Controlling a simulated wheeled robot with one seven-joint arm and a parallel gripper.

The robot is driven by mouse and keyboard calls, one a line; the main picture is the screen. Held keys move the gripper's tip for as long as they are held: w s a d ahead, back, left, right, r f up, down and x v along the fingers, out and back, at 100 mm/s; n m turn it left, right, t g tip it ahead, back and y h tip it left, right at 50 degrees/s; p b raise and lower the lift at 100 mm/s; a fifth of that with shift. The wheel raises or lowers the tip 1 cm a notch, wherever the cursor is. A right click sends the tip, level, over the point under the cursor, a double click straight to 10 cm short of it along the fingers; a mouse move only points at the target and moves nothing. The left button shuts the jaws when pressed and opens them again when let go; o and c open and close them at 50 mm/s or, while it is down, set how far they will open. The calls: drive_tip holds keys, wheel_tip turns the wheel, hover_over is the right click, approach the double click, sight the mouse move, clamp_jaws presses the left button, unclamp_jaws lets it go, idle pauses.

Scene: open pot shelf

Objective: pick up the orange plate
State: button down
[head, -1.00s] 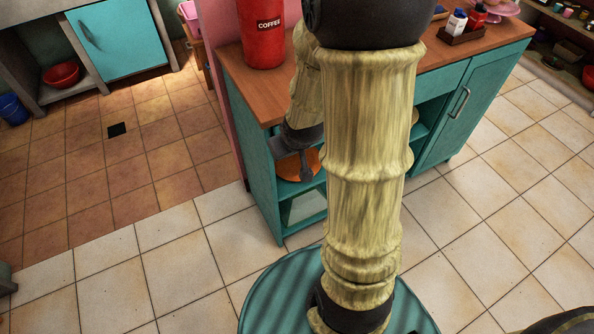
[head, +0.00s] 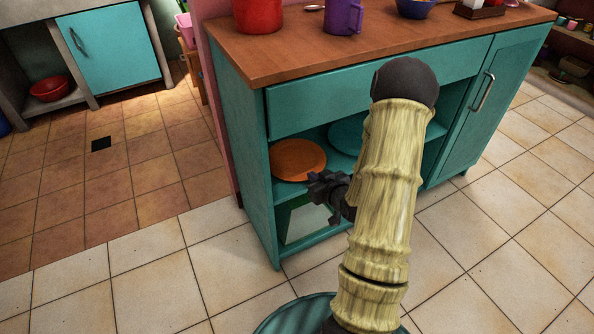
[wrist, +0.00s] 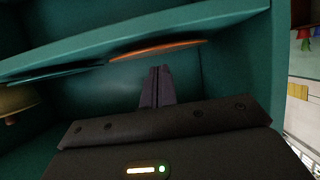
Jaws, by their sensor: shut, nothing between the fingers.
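The orange plate (head: 298,159) lies flat on the upper open shelf (head: 287,188) of the teal cabinet, near its left end. In the wrist view the plate (wrist: 157,49) shows nearly edge-on as a thin orange strip against the shelf board. My gripper (head: 318,186) is in front of the shelf, just right of and below the plate in the head view. In the wrist view its fingers (wrist: 157,73) are together, pointing toward the plate, with nothing between them. The fingers look apart from the plate.
A teal plate (head: 345,135) lies right of the orange plate, partly hidden by my arm. The wooden counter (head: 300,60) and drawer front are above the shelf. The cabinet's left side panel (head: 245,150) stands close beside the plate. Tiled floor in front is clear.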

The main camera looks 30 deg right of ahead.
sight(297, 161)
drive_tip(key=shift+d+f+t, duration=0.2)
drive_tip(key=shift+f+t, duration=0.1)
drive_tip(key=shift+f, duration=0.15)
drive_tip(key=shift+w+a+b, duration=0.15)
drive_tip(key=shift+w+b, duration=0.2)
drive_tip(key=shift+w, duration=0.4)
drive_tip(key=w+b, duration=0.2)
drive_tip(key=w, duration=0.3)
drive_tip(key=w+b, duration=0.1)
drive_tip(key=w, duration=0.4)
drive_tip(key=shift+w+a+f+b, duration=0.1)
drive_tip(key=shift+a+f+b, duration=0.05)
drive_tip(key=shift+b, duration=0.2)
drive_tip(key=shift+w+f+b, duration=0.15)
drive_tip(key=shift+f+b, duration=0.1)
drive_tip(key=shift+b, duration=0.15)
drive_tip(key=shift+f+b, duration=0.3)
drive_tip(key=shift+f, duration=0.15)
